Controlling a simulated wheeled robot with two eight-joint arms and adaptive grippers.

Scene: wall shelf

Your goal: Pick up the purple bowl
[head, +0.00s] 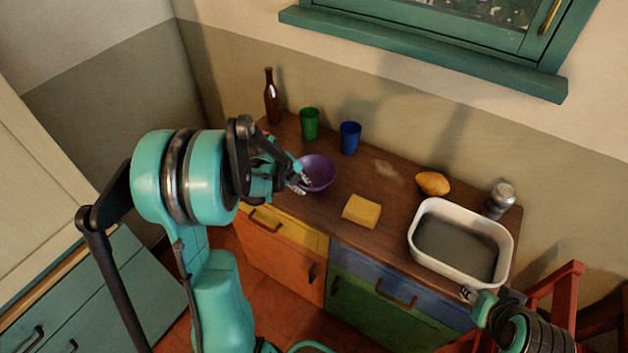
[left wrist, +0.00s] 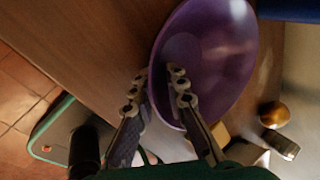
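The purple bowl (head: 320,173) stands on the wooden counter, left of the yellow sponge-like block. It also fills the upper middle of the left wrist view (left wrist: 215,60). My left gripper (head: 297,180) is at the bowl's left side. In the left wrist view its fingers (left wrist: 158,82) straddle the rim, one over the inside and one outside. They look parted, with a gap around the rim; contact is not clear. My right gripper (head: 468,293) is small at the lower right, by the counter's front edge; its opening is unclear.
A brown bottle (head: 271,97), green cup (head: 309,124) and blue cup (head: 350,138) stand behind the bowl. The yellow block (head: 362,211), an orange fruit (head: 433,183), a metal can (head: 499,200) and a white basin (head: 418,235) are to its right.

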